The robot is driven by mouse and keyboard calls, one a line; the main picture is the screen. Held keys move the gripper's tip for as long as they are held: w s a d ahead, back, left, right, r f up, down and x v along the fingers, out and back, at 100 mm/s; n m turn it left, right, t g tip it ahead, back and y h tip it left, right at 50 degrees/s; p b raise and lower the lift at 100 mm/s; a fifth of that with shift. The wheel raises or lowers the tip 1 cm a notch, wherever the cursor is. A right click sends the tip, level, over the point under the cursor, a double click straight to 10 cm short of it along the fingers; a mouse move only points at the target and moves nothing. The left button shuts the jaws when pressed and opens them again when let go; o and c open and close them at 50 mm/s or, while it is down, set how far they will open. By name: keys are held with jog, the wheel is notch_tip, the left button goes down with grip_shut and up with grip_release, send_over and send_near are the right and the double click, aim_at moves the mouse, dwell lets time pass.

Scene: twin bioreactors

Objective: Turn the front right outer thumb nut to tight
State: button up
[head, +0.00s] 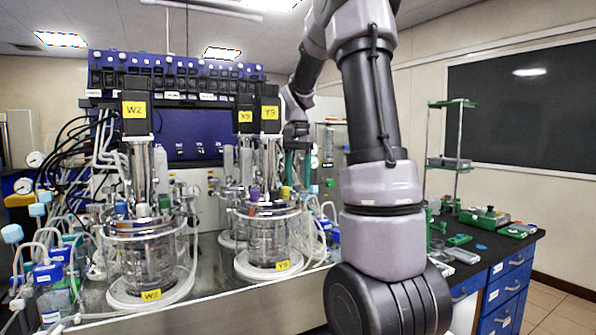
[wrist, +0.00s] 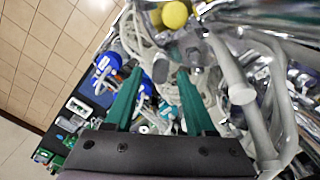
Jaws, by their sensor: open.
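The front right vessel (head: 262,240), labelled Y9, stands on the metal bench with a steel head plate (head: 266,211) on top. Its outer thumb nut is too small to pick out in the head view, where my arm and gripper are close by. My gripper (head: 297,165) points down with teal fingers at the right side of this vessel. In the wrist view my gripper (wrist: 160,76) is open, its fingers apart. A small grey knob-like part (wrist: 194,54) shows by the right fingertip; I cannot tell whether it is the thumb nut. A yellow cap (wrist: 175,15) is beyond it.
The front left vessel (head: 148,255), labelled W2, stands to the left. Pale tubes (wrist: 245,90) run close to my gripper's right side in the wrist view. Blue-capped bottles (wrist: 104,68) are on its left. A blue drawer bench (head: 508,275) is at the right.

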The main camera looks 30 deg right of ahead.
notch_tip(320, 180, up, 11)
jog(key=shift+f, duration=0.2)
dwell(0.3)
